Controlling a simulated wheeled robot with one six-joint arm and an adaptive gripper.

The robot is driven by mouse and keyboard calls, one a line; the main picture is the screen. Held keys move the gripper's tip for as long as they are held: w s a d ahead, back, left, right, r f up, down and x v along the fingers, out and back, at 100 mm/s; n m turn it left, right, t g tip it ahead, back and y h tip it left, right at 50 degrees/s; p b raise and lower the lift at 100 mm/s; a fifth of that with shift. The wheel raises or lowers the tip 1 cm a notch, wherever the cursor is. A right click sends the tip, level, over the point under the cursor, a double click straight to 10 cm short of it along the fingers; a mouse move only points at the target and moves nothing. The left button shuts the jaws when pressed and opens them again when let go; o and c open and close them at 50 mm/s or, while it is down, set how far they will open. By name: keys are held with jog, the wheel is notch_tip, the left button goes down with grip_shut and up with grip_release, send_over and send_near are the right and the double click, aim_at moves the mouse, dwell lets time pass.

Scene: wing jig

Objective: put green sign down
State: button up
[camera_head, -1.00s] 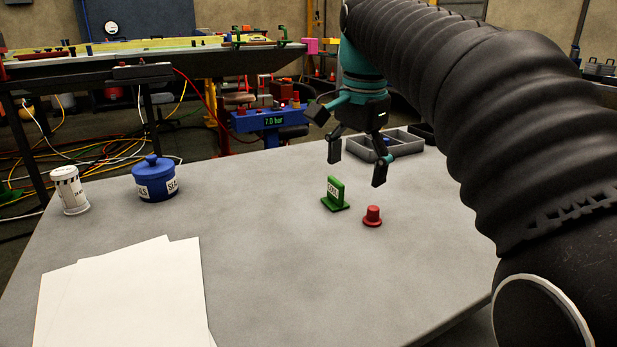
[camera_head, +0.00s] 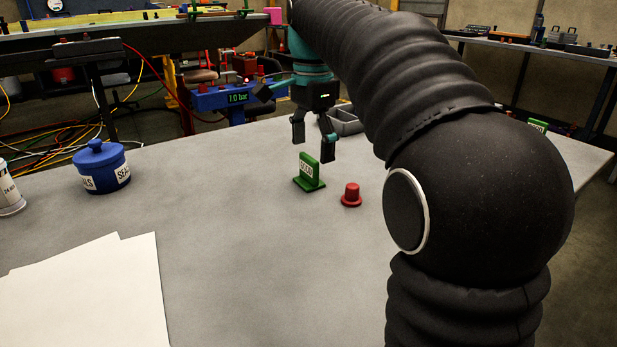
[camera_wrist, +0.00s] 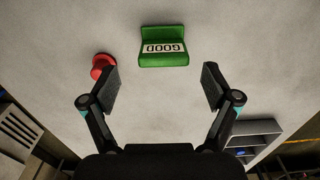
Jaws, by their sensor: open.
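A green sign (camera_head: 309,172) with a white label stands upright on its base on the grey table. In the wrist view the green sign (camera_wrist: 164,47) lies ahead of the fingers, and its label reads "GOOD", upside down. My gripper (camera_head: 313,149) is open and empty, above and just behind the sign in the head view. In the wrist view my gripper (camera_wrist: 158,88) has its fingers spread wide with bare table between them. The sign is apart from both fingers.
A red knob-shaped piece (camera_head: 351,195) stands close to the right of the sign; it shows by a fingertip in the wrist view (camera_wrist: 101,66). A grey tray (camera_head: 345,122) is behind. A blue pot (camera_head: 101,168), white canister (camera_head: 9,190) and papers (camera_head: 95,290) are left. The table's middle front is clear.

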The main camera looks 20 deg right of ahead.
aim_at(309, 157)
jog(key=shift+w+a+f+b, duration=0.1)
jog(key=shift+f+b, duration=0.1)
jog(key=shift+f, duration=0.7)
jog(key=shift+s+a+f+b, duration=0.1)
jog(key=shift+f+b, duration=0.05)
jog(key=shift+f, duration=0.75)
jog(key=shift+w+a+f+b, duration=0.1)
jog(key=shift+f+b, duration=0.1)
jog(key=shift+f, duration=0.7)
jog(key=c, duration=1.3)
jog(key=shift+c, duration=0.2)
jog(key=shift+r, duration=0.15)
